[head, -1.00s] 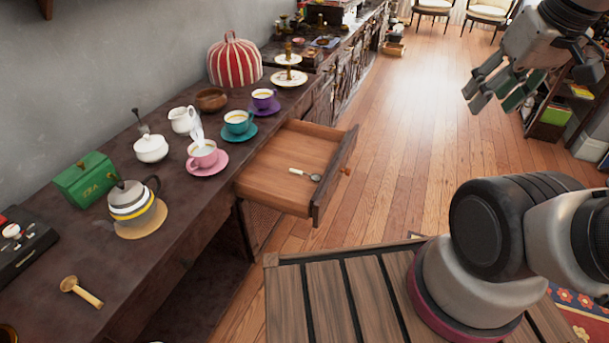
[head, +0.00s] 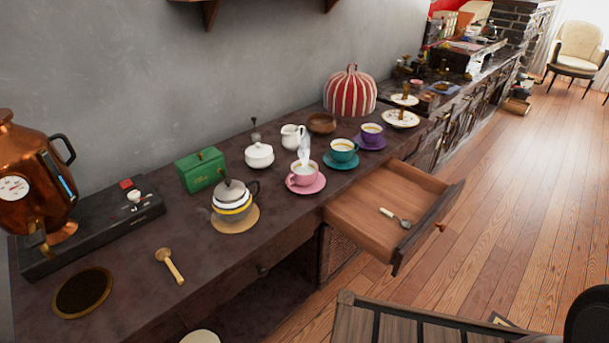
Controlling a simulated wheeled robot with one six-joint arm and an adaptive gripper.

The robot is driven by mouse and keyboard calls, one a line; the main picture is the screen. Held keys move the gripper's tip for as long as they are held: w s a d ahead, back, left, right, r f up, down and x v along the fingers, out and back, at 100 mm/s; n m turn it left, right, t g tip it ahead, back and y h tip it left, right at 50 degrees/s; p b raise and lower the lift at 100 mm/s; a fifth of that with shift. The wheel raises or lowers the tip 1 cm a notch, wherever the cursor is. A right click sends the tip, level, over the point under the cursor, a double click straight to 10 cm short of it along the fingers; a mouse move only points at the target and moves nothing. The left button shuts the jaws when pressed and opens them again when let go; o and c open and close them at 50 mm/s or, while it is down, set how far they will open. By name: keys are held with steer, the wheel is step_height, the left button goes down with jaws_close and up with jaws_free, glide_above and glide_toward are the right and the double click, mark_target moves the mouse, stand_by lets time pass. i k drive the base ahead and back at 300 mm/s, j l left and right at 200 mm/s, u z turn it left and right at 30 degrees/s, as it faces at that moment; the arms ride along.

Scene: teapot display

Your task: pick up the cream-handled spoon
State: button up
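The cream-handled spoon (head: 395,217) lies in the open drawer (head: 362,208), which sticks out from the dark wooden counter. Its cream handle points up and left and its metal bowl points right. Nothing covers it. My gripper is outside the current head view. Only a dark part of my own body shows at the lower right edge.
A wooden scoop (head: 169,265) lies on the counter (head: 215,291). Pink (head: 304,174), teal (head: 343,151) and purple (head: 372,134) cups stand on saucers behind the drawer. A teapot (head: 232,199) and copper urn (head: 32,180) stand farther left. The floor right of the drawer is clear.

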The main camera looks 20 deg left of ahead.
mark_target(405, 223)
steer(key=i+u, duration=0.6)
steer(key=u, duration=0.15)
